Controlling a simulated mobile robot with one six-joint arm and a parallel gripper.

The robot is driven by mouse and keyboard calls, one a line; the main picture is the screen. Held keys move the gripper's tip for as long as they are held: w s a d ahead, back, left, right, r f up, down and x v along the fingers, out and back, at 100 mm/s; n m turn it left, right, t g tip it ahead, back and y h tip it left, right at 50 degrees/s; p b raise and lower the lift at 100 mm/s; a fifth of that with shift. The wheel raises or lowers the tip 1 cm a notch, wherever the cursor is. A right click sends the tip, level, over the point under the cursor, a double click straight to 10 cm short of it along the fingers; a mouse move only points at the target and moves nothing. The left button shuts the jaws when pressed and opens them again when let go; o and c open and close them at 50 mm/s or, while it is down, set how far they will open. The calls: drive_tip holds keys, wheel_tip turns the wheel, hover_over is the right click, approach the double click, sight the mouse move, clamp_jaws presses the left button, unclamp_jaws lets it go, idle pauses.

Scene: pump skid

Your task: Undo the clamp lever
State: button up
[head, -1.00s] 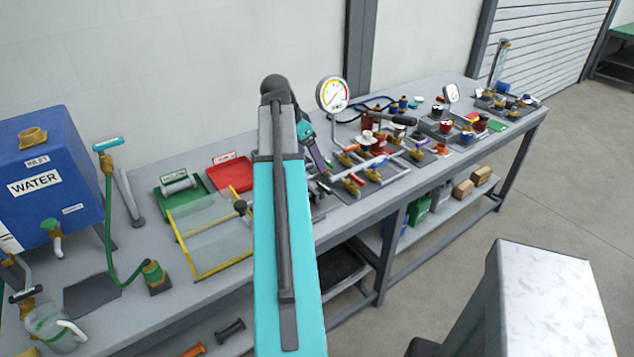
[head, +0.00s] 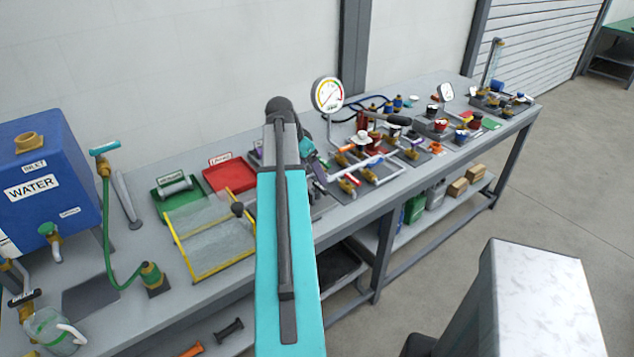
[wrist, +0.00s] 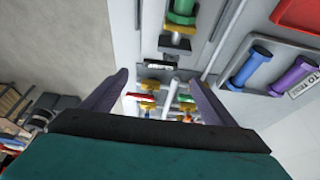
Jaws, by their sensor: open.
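In the wrist view my gripper (wrist: 160,80) is open, with its two purple fingers apart and nothing held between them. Beyond and between the fingertips is a pale, narrow bar (wrist: 170,96) among brass fittings with a red and a green part; I cannot tell whether it is the clamp lever. A green and brass cylindrical piece (wrist: 182,12) stands just above the gap. In the head view my gripper (head: 318,168) is over the middle of the bench, mostly hidden behind my arm, which also covers the fittings below it.
The grey bench (head: 145,262) carries a blue water tank (head: 45,180), a green tray (head: 162,207), a red tray (head: 230,176) and a yellow-edged clear panel (head: 215,245). A round gauge (head: 327,95) and several valves and pipes stand right of my arm. Open floor lies at the right.

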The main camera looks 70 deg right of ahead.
sight(320, 186)
drive_tip(key=shift+p+x, duration=1)
drive_tip(key=shift+x, duration=2.9)
drive_tip(key=shift+d, duration=0.1)
drive_tip(key=shift+r, duration=0.1)
drive_tip(key=shift+c, duration=0.5)
drive_tip(key=c, duration=0.9)
